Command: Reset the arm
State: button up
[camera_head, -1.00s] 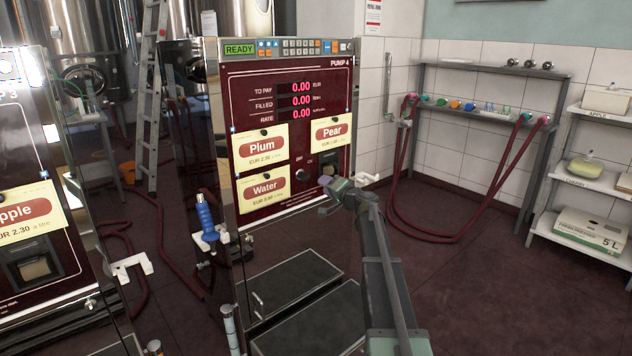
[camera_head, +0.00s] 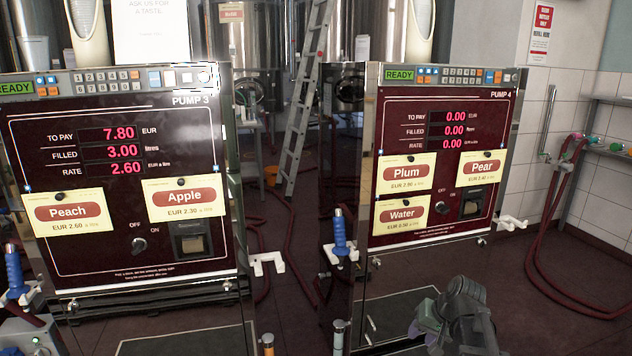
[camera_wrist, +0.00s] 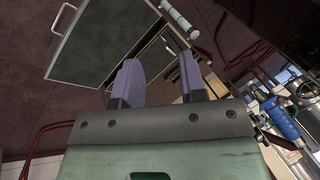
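My gripper (camera_head: 428,318) shows at the bottom right of the head view, low in front of Pump 4 (camera_head: 440,195). In the wrist view its two purple fingers (camera_wrist: 160,82) stand apart with nothing between them. Beyond the fingers the wrist view shows a grey panel (camera_wrist: 105,40) with a metal edge and the dark red floor. Pump 4 reads 0.00 on all lines and carries Plum, Pear and Water cards.
Pump 3 (camera_head: 125,190) stands at left, reading 7.80 EUR and 3.00 litres, with Peach and Apple cards. A blue-handled nozzle (camera_head: 340,232) hangs at Pump 4's left side. A ladder (camera_head: 306,100) and tanks stand behind. Red hoses (camera_head: 555,215) hang at right.

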jog(key=s+a+f+n+g+h, duration=0.15)
jog(key=s+a, duration=0.25)
jog(key=s, duration=0.4)
jog(key=s+a+n+g+h, duration=0.1)
jog(key=s+a+g+h, duration=0.2)
jog(key=s, duration=0.4)
notch_tip(320, 180, up, 18)
jog(key=w+a+t+p, duration=0.1)
jog(key=a+p, duration=0.2)
jog(key=p, duration=1.5)
jog(key=shift+r+n+y, duration=0.2)
jog(key=shift+n+y, duration=0.15)
